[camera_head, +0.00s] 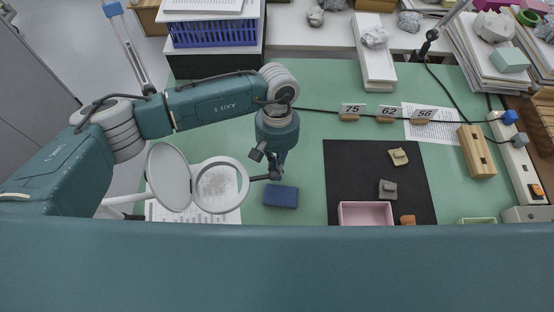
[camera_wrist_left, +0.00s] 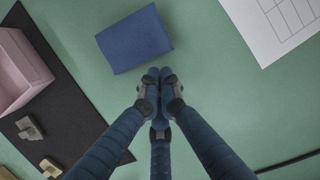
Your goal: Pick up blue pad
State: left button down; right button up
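The blue pad (camera_head: 280,196) is a flat dark blue block lying on the green table mat, left of the black mat. In the left wrist view the pad (camera_wrist_left: 134,38) lies just beyond my fingertips, with nothing between them. My left gripper (camera_head: 274,175) hangs pointing down beside the pad's far edge in the head view. In the left wrist view its fingertips (camera_wrist_left: 159,75) are together, shut and empty. Whether they touch the mat cannot be told. My right gripper is not in view.
A magnifier (camera_head: 218,186) stands close left of the pad, over a printed sheet (camera_head: 165,213). The black mat (camera_head: 350,165) holds sherds and a pink tray (camera_head: 366,204). Number tags (camera_head: 352,110) stand behind. Green mat is clear around the pad.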

aim_at(277, 189)
pick_arm(q)
jog(key=shift+s+b, duration=0.3)
jog(key=shift+s, duration=1.6)
